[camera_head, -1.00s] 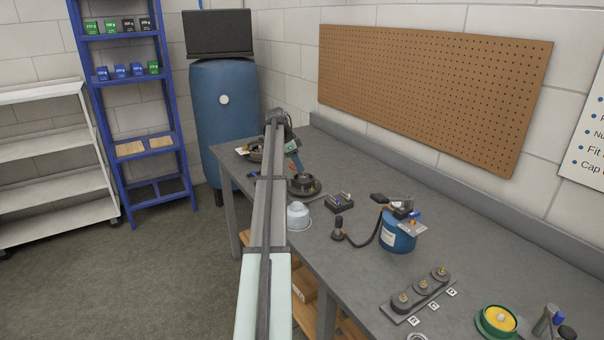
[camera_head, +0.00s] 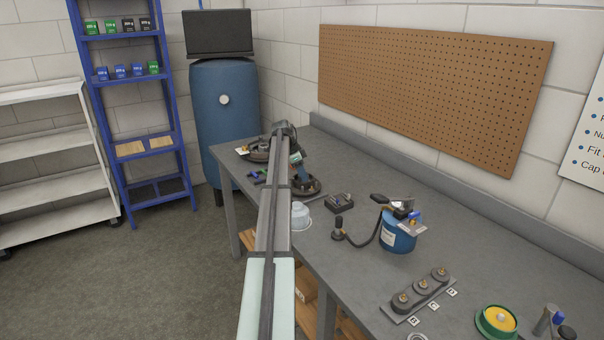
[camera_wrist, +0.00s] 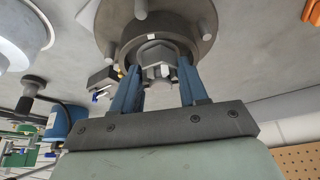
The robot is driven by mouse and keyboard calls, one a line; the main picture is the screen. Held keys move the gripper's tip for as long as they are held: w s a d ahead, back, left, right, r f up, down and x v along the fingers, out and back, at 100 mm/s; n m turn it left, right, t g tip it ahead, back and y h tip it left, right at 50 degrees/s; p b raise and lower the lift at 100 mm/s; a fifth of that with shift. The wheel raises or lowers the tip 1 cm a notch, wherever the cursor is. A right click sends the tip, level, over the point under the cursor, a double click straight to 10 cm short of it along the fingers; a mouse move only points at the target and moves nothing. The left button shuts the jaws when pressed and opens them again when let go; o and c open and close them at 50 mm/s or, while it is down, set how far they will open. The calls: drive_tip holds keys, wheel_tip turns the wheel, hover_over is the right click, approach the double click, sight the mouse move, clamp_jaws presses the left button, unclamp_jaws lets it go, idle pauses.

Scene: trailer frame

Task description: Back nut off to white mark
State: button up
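A dark round hub (camera_head: 306,188) with a raised rim and studs sits on the bench; it fills the top of the wrist view (camera_wrist: 200,30). A grey hex nut (camera_wrist: 157,54) is at its centre. A small white mark (camera_wrist: 151,37) shows on the hub's ring beside the nut. My gripper (camera_wrist: 160,70) has its two blue fingers apart, one on each side of the nut, with the tips close to its sides. Firm contact is not clear. In the head view my gripper (camera_head: 300,178) is over the hub, and the arm hides part of it.
Other parts lie behind the hub. The pegboard wall (camera_head: 430,90) backs the bench.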

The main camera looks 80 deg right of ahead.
drive_tip(key=c, duration=0.4)
drive_tip(key=shift+a+n+t+h, duration=0.15)
drive_tip(key=shift+n+t+h, duration=0.2)
drive_tip(key=shift+n, duration=0.85)
drive_tip(key=shift+n+h, duration=0.35)
drive_tip(key=shift+n, duration=0.65)
drive_tip(key=o, duration=0.8)
drive_tip(key=v, duration=1.3)
drive_tip(key=shift+r, duration=0.45)
drive_tip(key=shift+s+a, duration=0.1)
